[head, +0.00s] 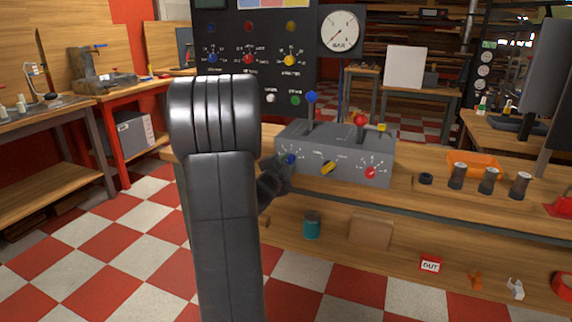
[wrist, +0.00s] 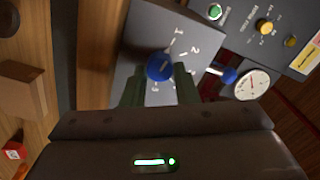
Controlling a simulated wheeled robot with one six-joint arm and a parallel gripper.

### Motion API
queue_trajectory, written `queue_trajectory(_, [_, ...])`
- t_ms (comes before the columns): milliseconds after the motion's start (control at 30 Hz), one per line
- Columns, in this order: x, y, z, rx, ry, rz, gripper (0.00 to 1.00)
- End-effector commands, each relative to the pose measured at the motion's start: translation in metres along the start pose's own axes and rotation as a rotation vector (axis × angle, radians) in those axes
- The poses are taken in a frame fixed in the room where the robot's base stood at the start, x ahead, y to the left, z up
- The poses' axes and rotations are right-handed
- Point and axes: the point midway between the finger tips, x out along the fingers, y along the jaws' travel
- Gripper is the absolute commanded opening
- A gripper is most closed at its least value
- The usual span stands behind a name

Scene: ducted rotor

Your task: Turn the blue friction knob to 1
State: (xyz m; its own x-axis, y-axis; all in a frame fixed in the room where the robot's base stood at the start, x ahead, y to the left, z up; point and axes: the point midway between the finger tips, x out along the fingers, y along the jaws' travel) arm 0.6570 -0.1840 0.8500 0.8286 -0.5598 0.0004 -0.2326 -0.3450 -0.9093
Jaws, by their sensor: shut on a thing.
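The blue friction knob (head: 290,159) is at the left end of the sloped front of a grey control box (head: 310,171). In the wrist view the blue knob (wrist: 159,66) sits between the two dark green fingers of my gripper (wrist: 159,80), which is shut on it. A "1" and a "2" show on the grey face above and right of the knob; lower marks are partly hidden. A pale line shows on the knob, but which number it points at I cannot tell. In the head view my gripper (head: 276,180) is mostly behind my arm.
A yellow knob (head: 328,167) and a red knob (head: 371,172) are on the same face. Levers with blue (head: 311,97), red (head: 361,120) and yellow (head: 382,128) tops rise from the box. Dark cylinders and an orange tray (head: 474,165) stand to the right on the bench.

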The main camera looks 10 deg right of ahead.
Motion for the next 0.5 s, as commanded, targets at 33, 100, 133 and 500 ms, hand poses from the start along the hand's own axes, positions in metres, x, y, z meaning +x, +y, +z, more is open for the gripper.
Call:
queue_trajectory(33, [-0.0004,0.0012,0.0009,-0.002,-0.002,0.002,0.04])
queue_trajectory(100, [-0.0004,0.0012,0.0009,-0.002,-0.002,0.002,0.04])
queue_trajectory(133, [-0.0004,0.0012,0.0009,-0.002,-0.002,0.002,0.04])
queue_trajectory(500, [-0.0003,0.0005,0.0003,0.0,-0.001,0.001,0.49])
